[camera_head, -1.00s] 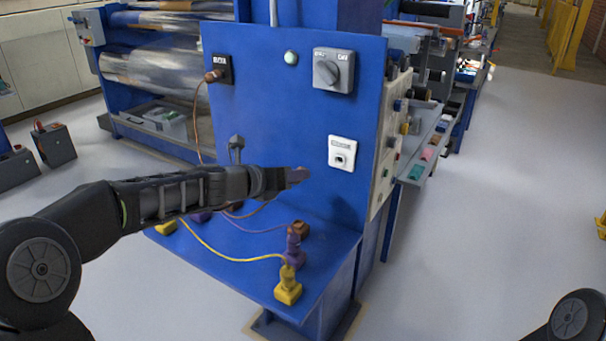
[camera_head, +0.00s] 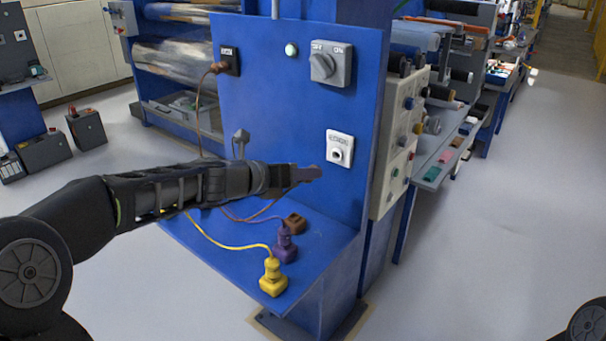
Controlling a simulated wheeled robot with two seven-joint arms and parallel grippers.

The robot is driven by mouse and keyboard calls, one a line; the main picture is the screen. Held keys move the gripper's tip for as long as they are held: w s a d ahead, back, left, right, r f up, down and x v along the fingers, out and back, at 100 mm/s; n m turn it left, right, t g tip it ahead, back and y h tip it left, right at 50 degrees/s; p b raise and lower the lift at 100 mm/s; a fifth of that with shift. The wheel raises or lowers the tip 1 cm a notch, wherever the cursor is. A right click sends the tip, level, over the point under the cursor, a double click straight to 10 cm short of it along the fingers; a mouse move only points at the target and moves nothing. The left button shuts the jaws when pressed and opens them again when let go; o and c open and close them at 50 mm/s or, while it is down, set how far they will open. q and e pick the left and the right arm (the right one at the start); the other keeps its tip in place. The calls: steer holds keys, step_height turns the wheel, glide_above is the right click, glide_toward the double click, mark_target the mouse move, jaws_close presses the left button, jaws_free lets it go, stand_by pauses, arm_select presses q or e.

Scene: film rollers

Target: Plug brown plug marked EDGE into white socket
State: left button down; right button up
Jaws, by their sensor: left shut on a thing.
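The white socket (camera_head: 340,149) is on the right of the upright blue panel (camera_head: 270,105), with a round opening and an unreadable label. My left gripper (camera_head: 296,175) is in front of the panel, just left of and slightly below this socket. It is shut on a small dull purple-brown thing (camera_head: 310,173), seemingly a plug, pointing right and apart from the socket. Its marking cannot be read, and the fingers partly hide it. A thin brown cord hangs below the gripper. Another brown plug (camera_head: 295,222) lies on the blue shelf. My right gripper is not in view.
A purple plug (camera_head: 284,244) and a yellow plug (camera_head: 272,278) stand near the shelf's front edge. A brown plug (camera_head: 216,68) sits in a black socket (camera_head: 229,61) at upper left. A grey rotary switch (camera_head: 330,64) is above the white socket. The floor at right is clear.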

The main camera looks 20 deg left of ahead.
arm_select(q)
steer(key=shift+w+d+p, duration=0.4)
steer(key=shift+w, duration=0.65)
steer(key=shift+w+d+p, duration=0.35)
steer(key=shift+w+d, duration=0.1)
steer(key=shift+w, duration=0.65)
steer(key=shift+w+d+p, duration=0.4)
steer(key=shift+w, duration=0.65)
steer(key=shift+p, duration=0.35)
steer(key=shift+w+d+r+p, duration=0.1)
steer(key=shift+w+d+p, duration=0.15)
steer(key=shift+w+p, duration=0.25)
steer(key=c, duration=1.1)
jaws_free()
steer(key=shift+w, duration=0.1)
